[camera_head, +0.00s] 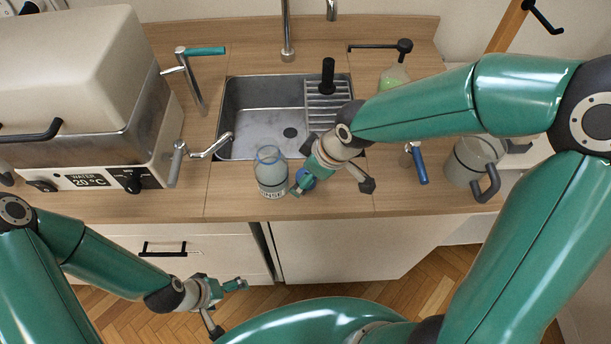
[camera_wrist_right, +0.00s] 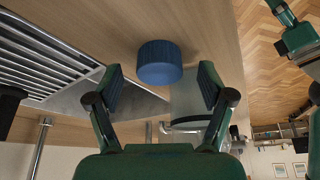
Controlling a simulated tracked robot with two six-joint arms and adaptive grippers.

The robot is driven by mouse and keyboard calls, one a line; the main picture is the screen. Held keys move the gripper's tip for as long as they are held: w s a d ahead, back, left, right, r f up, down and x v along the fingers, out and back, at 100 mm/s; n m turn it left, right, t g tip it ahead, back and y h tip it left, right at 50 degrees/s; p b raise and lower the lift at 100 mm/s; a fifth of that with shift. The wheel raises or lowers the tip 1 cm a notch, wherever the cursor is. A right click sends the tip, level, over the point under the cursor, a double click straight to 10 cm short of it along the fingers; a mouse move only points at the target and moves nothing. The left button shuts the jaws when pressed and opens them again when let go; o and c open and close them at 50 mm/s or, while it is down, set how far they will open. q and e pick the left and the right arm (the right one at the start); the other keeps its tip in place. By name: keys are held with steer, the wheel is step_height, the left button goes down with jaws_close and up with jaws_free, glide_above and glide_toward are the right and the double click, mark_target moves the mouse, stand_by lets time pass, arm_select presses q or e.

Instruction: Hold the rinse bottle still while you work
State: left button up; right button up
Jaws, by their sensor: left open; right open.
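The rinse bottle (camera_head: 271,180) is a clear glass vessel with a blue ring at its top and a partly hidden label. It stands upright on the counter in front of the sink. A blue cap (camera_head: 307,179) rests on the counter just right of it. In the right wrist view, the cap (camera_wrist_right: 160,62) lies between and beyond my spread fingers, with clear glass behind it. My right gripper (camera_head: 300,172) is open and empty beside the bottle, partly covering the cap. My left gripper (camera_head: 241,285) is open and empty, low in front of the drawers, away from the bottle.
The sink (camera_head: 260,105) with a drying rack (camera_head: 328,115) lies behind the bottle. A water bath (camera_head: 80,150) fills the left counter. A flask of green liquid (camera_head: 393,78) and a jug (camera_head: 462,165) stand at the right. The counter's front edge is close to the bottle.

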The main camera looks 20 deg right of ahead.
steer(key=shift+c, duration=0.3)
steer(key=c, duration=0.8)
steer(key=shift+o, duration=0.2)
steer(key=shift+r, duration=0.15)
step_height(320, 180, up, 20)
